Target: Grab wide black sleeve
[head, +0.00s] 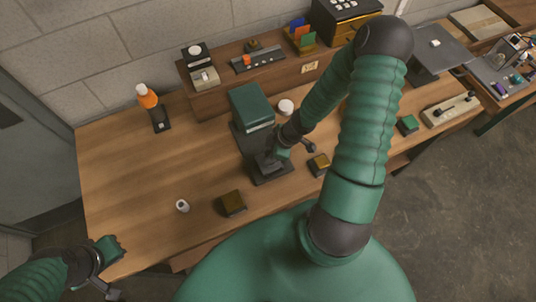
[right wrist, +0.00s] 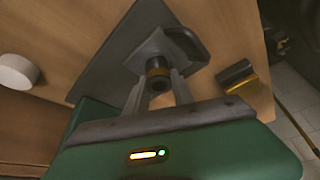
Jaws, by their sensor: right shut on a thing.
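The wide black sleeve (right wrist: 158,84) appears in the right wrist view as a short dark cylinder with a brass-coloured ring. It stands at a dark grey plate (right wrist: 112,48) with a raised block. My right gripper (right wrist: 158,92) is shut on the sleeve, one finger on each side of it. In the head view my right gripper (head: 274,158) is over the dark plate (head: 272,178), and the arm hides the sleeve there. My left gripper (head: 101,260) is empty at the table's front left corner; its opening is unclear.
A green box (head: 251,107) stands just behind the right gripper. A white round piece (head: 286,106) is near it. A dark brassy block (head: 232,203) and a small white cylinder (head: 182,206) lie in front. An orange bottle (head: 147,96) stands left.

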